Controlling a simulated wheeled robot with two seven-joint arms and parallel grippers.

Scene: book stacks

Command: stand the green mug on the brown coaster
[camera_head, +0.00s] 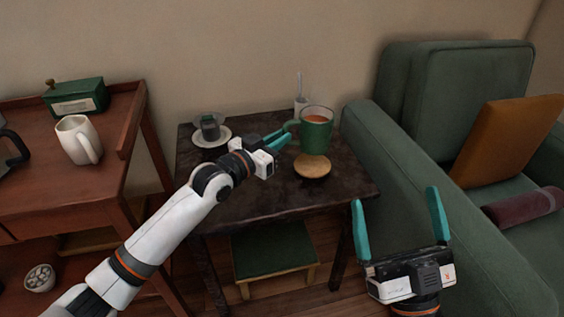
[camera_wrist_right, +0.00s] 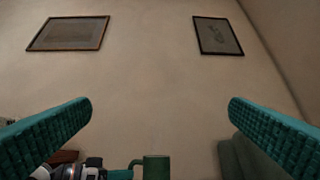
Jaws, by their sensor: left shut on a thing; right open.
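The green mug (camera_head: 316,131), with orange-brown liquid in it, is upright above the far edge of the round brown coaster (camera_head: 313,168) on the dark side table. The head view does not show clearly whether a gap lies between mug and coaster. My left gripper (camera_head: 284,138) is shut on the mug's handle from the left. The mug also shows at the bottom of the right wrist view (camera_wrist_right: 156,167). My right gripper (camera_head: 400,215) is open and empty in front of the armchair, its fingers pointing up.
On the dark table (camera_head: 250,196), a glass on a white saucer (camera_head: 212,137) stands at the back left and a white cup with a spoon (camera_head: 301,103) behind the mug. The green armchair (camera_head: 400,165) borders the right side. A wooden cart (camera_head: 50,165) with a white pitcher (camera_head: 76,140) stands left.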

